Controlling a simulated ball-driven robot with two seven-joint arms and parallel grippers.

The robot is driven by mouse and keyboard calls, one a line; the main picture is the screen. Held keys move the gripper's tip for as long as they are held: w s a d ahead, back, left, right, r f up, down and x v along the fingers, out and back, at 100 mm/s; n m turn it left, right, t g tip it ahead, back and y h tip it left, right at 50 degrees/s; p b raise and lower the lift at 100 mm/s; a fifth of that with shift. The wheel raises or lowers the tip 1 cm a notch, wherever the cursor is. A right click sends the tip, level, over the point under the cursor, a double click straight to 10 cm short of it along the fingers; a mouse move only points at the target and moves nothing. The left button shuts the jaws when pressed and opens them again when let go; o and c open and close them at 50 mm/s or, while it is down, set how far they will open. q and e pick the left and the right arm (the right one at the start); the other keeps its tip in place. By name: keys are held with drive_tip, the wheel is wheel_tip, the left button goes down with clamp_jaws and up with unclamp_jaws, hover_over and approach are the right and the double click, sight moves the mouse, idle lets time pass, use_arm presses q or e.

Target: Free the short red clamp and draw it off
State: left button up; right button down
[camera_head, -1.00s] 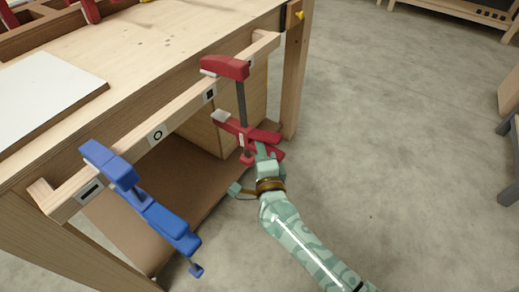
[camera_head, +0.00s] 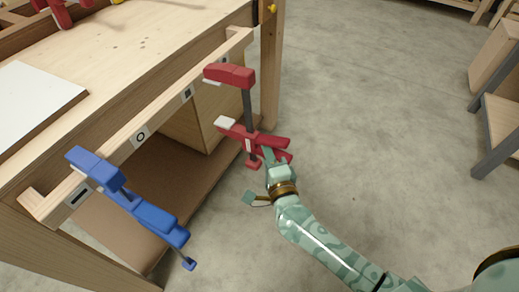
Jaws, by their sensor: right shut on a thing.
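The short red clamp (camera_head: 231,76) is upright in front of the bench's wooden rail (camera_head: 115,145). Its upper jaw tip overlaps the rail's front edge in the picture; I cannot tell whether they touch. Its dark bar runs down to the lower red jaw, and its white pads face left, with a clear gap between them. My right gripper (camera_head: 272,162) is shut on the red clamp's low end, its fingertips partly hidden by the clamp. A longer blue clamp (camera_head: 150,215) hangs on the rail's left end. My left gripper is not in view.
The bench top (camera_head: 130,50) holds a white board (camera_head: 35,100) and other red parts at the upper left. A wooden cabinet (camera_head: 195,125) and shelf lie under the rail. Open concrete floor (camera_head: 360,120) lies to the right, with a grey-legged wooden piece (camera_head: 495,115) beyond.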

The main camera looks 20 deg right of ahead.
sight(289, 161)
drive_tip(key=shift+s+d+r+p, duration=0.1)
drive_tip(key=shift+s+d+p, duration=0.15)
drive_tip(key=shift+s+d, duration=0.8)
drive_tip(key=shift+s+d+p, duration=0.25)
drive_tip(key=shift+s+d, duration=0.55)
drive_tip(key=shift+s, duration=0.45)
